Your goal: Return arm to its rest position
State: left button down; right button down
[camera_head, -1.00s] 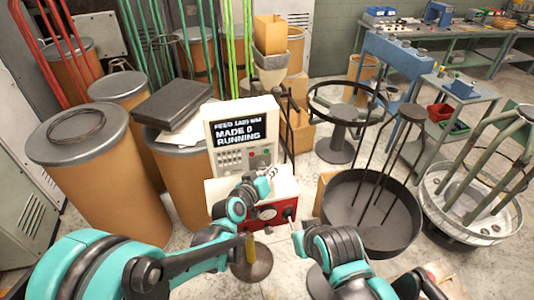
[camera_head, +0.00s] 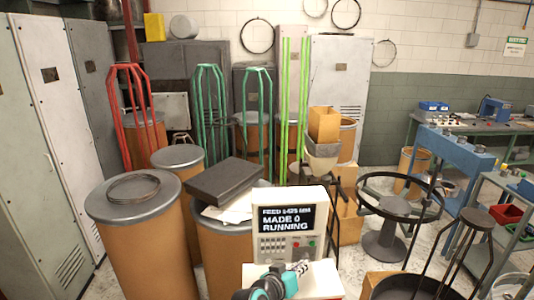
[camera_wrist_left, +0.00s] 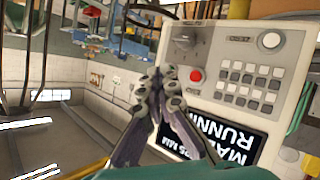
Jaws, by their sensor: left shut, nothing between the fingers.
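My left gripper (camera_head: 298,268) is at the bottom of the head view, just in front of the control box (camera_head: 293,190) and over the pale machine top (camera_head: 322,283). Its fingers are shut with nothing between them. In the left wrist view the two grey fingers (camera_wrist_left: 160,80) meet at their tips, in front of the control box's panel (camera_wrist_left: 225,50). The panel has a knob, a red button and a keypad. Its screen (camera_head: 287,217) reads MADE 0, RUNNING, under a small feed line. My right gripper is in neither view.
A dark flat box (camera_head: 225,181) lies behind the control box. A black ring stand (camera_head: 386,240) and a blue bench (camera_head: 455,150) are at the right.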

pick_arm(q)
jog(key=s+a+f+n+g+y+b, duration=0.1)
jog(key=s+a+f+y, duration=0.1)
jog(key=s+a, duration=0.5)
jog(key=s+a+f+n+g+y+b, duration=0.1)
jog(key=s+a+y, duration=0.2)
jog(key=s+a, duration=0.5)
jog(key=s+a+f+g+y+b, duration=0.1)
jog(key=s+a, duration=0.6)
jog(key=a, duration=0.8)
jog(key=f+y, duration=0.1)
jog(key=y, duration=0.1)
jog(key=shift+s+f+n+y, duration=0.3)
jog(key=shift+f+n, duration=0.05)
jog(key=shift+n, duration=0.05)
